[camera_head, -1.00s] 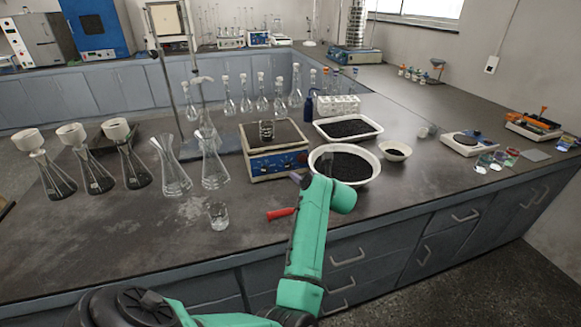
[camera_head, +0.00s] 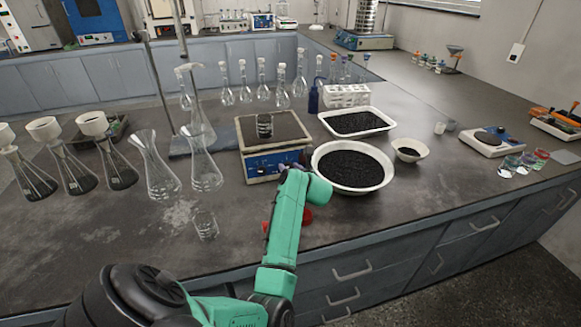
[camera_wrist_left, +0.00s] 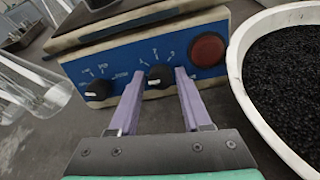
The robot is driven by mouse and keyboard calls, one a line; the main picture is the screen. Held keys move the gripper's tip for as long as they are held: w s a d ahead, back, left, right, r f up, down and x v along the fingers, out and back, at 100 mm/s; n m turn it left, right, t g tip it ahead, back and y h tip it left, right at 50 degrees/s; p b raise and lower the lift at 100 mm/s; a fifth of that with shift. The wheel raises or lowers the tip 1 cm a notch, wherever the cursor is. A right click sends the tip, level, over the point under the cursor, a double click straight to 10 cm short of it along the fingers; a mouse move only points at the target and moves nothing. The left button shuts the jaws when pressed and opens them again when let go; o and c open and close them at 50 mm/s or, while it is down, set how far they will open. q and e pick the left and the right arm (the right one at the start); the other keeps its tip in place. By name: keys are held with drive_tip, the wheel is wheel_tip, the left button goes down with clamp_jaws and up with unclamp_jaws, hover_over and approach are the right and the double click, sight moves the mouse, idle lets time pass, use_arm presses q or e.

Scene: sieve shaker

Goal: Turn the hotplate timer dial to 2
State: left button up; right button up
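The hotplate (camera_head: 272,130) stands mid-counter with a small glass vessel (camera_head: 264,127) on its dark top. Its blue front panel (camera_wrist_left: 125,68) fills the upper part of the left wrist view. The panel carries a left black dial (camera_wrist_left: 97,90), a middle black dial (camera_wrist_left: 160,77) and a red round button (camera_wrist_left: 208,48). The lettering is too blurred to tell which dial is the timer. My left gripper (camera_wrist_left: 159,74) is open, its two purple fingertips either side of the middle dial with gaps showing. In the head view, my left gripper (camera_head: 287,170) is at the panel's lower right.
A white bowl of black grains (camera_head: 352,182) stands close to the right of the hotplate. A red object (camera_head: 306,215) lies partly hidden by my arm near the front edge. Conical flasks (camera_head: 203,172) and a small beaker (camera_head: 205,226) stand to the left. A white tray (camera_head: 362,112) is behind the bowl.

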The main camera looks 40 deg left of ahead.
use_arm(q)
clamp_jaws()
drive_tip(key=shift+r+m+p, duration=0.2)
drive_tip(key=shift+m+p, duration=0.5)
drive_tip(key=shift+p, duration=0.35)
drive_tip(key=m+p, duration=0.8)
drive_tip(key=p, duration=0.2)
drive_tip(key=shift+r+m, duration=0.1)
drive_tip(key=shift+m, duration=0.3)
drive_tip(key=m+p, duration=0.2)
drive_tip(key=m, duration=0.1)
drive_tip(key=shift+m+p, duration=0.3)
drive_tip(key=shift+p, duration=0.1)
drive_tip(key=shift+f+m+t+p, duration=0.15)
drive_tip(key=shift+m+p, duration=0.35)
drive_tip(key=shift+m, duration=0.55)
drive_tip(key=shift+f+m+t+p, duration=0.15)
drive_tip(key=shift+m+p, duration=0.3)
drive_tip(key=shift+m, duration=0.6)
